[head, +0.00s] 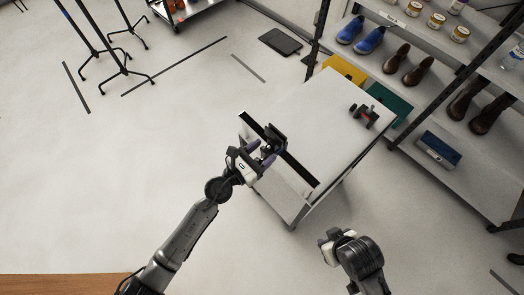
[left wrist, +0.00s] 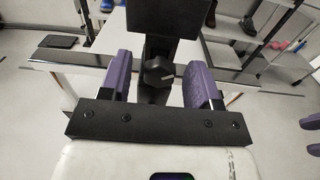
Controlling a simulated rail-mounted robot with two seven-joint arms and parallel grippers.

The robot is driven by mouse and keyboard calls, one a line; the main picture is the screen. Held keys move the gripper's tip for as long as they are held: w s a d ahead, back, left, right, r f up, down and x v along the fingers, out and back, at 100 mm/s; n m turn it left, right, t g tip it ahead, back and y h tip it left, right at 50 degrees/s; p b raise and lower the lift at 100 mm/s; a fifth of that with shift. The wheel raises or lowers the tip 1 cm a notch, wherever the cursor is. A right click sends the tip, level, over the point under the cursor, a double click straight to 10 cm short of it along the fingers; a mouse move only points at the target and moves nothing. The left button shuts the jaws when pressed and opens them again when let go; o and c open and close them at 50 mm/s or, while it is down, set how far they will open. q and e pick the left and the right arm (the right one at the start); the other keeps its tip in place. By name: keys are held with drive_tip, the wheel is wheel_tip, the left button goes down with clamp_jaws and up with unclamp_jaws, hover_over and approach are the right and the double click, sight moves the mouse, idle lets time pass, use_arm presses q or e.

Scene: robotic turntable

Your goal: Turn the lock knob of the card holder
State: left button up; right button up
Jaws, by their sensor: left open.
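The card holder (head: 273,137) is a dark upright piece at the left edge of a white table. In the left wrist view its black body (left wrist: 160,18) fills the top middle. Its small dark lock knob (left wrist: 158,72) shows below that body. My left gripper (head: 264,155) is at the card holder. Its two purple fingers (left wrist: 158,66) are apart, one on each side of the knob, with visible gaps. My right gripper (head: 335,240) is low in the head view, away from the table. Its fingers are not clear there.
The white table (head: 325,115) has a dark slot along its left edge and a small red and black device (head: 364,115) at its far right. A shelf with blue shoes (head: 369,41), brown shoes (head: 403,64) and jars stands to the right.

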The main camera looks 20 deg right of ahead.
use_arm(q)
drive_tip(key=shift+c, duration=0.2)
drive_tip(key=c, duration=0.9)
drive_tip(key=shift+r+n+p, duration=0.1)
drive_tip(key=shift+n+p, duration=0.25)
drive_tip(key=shift+n, duration=0.35)
drive_tip(key=o, duration=0.9)
drive_tip(key=shift+o, duration=0.2)
drive_tip(key=shift+a, duration=0.1)
drive_tip(key=b+v, duration=0.1)
drive_tip(key=v, duration=1.2)
drive_tip(key=shift+s+a, duration=0.2)
drive_tip(key=shift+a, duration=0.1)
